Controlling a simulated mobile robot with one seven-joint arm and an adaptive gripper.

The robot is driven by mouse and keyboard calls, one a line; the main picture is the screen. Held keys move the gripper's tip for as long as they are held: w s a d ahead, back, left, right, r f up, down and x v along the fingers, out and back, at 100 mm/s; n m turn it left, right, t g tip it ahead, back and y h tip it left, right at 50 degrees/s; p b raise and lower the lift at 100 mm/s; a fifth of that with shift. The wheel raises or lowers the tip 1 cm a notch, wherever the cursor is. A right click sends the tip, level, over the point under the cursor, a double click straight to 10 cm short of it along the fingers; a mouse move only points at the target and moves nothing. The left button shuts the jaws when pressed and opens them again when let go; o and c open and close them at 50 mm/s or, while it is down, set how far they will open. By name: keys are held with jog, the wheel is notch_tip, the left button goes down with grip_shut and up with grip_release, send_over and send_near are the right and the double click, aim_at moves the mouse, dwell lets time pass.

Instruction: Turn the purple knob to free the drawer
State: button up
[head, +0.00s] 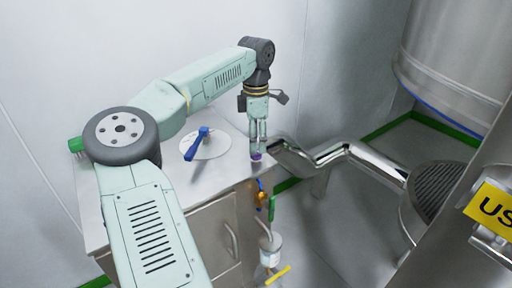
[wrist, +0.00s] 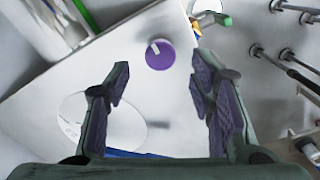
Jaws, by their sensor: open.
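The purple knob (wrist: 160,54) sits on the metal cabinet top near its edge, with a pale mark on its face. In the head view only a bit of the purple knob (head: 256,156) shows right below my fingertips. My gripper (head: 257,146) points down over the knob. In the wrist view my gripper (wrist: 162,80) is open, with one finger on each side and the knob a little beyond the fingertips, between their lines. I cannot tell from the head view whether the fingers touch it. The cabinet front (head: 214,236) has a door or drawer front with a curved handle (head: 232,240).
A blue lever handle (head: 196,146) on a round white plate (head: 206,147) stands on the cabinet top. A shiny bent pipe (head: 340,153) runs close to the right of my gripper. Valves with a green handle (head: 272,208) and a yellow handle (head: 278,274) hang beside the cabinet.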

aim_at(256, 157)
jog(key=shift+f, duration=1.95)
jog(key=shift+c, duration=0.5)
jog(key=c, duration=1.1)
